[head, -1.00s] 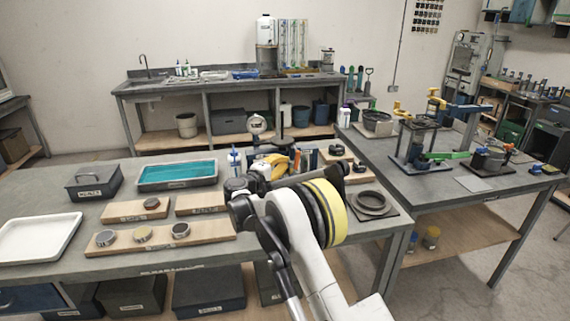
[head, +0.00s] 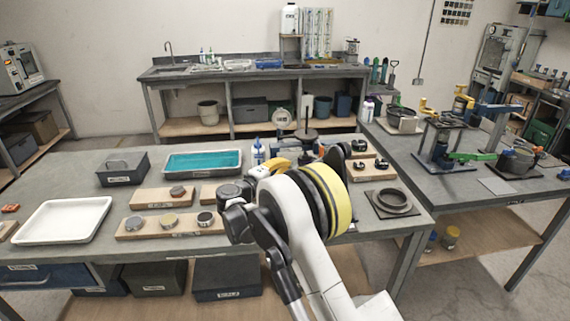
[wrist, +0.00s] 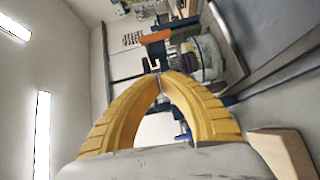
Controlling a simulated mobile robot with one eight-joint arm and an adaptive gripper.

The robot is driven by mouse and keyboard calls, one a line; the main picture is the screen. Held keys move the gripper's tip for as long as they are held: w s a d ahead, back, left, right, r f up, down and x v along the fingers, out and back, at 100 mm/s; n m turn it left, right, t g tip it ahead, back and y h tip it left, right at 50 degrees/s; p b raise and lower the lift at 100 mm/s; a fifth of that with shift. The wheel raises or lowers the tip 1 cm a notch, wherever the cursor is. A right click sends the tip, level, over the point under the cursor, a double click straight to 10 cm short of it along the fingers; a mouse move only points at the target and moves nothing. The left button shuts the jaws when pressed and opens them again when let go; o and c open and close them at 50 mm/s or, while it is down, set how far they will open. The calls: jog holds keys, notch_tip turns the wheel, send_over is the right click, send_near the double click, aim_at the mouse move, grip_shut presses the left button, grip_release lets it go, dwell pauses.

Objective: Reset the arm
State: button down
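My arm (head: 300,215) is white with a black and yellow band and reaches over the front of the near bench. My gripper (wrist: 161,77) has two yellow ribbed fingers that arch together and meet at their tips in the wrist view. Nothing shows between them. In the head view, only a bit of yellow finger (head: 277,164) shows past the arm; the rest of the gripper is hidden behind it.
The near bench holds a white tray (head: 64,232), a teal-filled tray (head: 202,172), a grey box (head: 123,177), wooden boards with discs, and a ring on a plate (head: 391,201). A right bench holds a fixture with a green lever (head: 470,156) and a blue lever (head: 497,110).

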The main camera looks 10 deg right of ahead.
jog(key=s+d+r+m+g+y, duration=0.25)
jog(key=s+d+r, duration=0.3)
jog(key=s, duration=0.35)
jog(key=s+d+r+m+g+y, duration=0.1)
jog(key=s+d+r+g+y, duration=0.15)
jog(key=s+d+r, duration=0.5)
jog(key=s+a+f+m+y, duration=0.1)
jog(key=s+f+y, duration=0.1)
jog(key=s, duration=0.8)
jog(key=s+a+f+m+y, duration=0.2)
jog(key=s+f+y, duration=0.1)
jog(key=s, duration=0.7)
jog(key=s+a+f+m+y, duration=0.1)
jog(key=s+a+f+y, duration=0.1)
jog(key=s, duration=0.8)
jog(key=shift+a+f+m, duration=0.15)
jog(key=shift+f+m, duration=0.2)
jog(key=shift+f, duration=0.15)
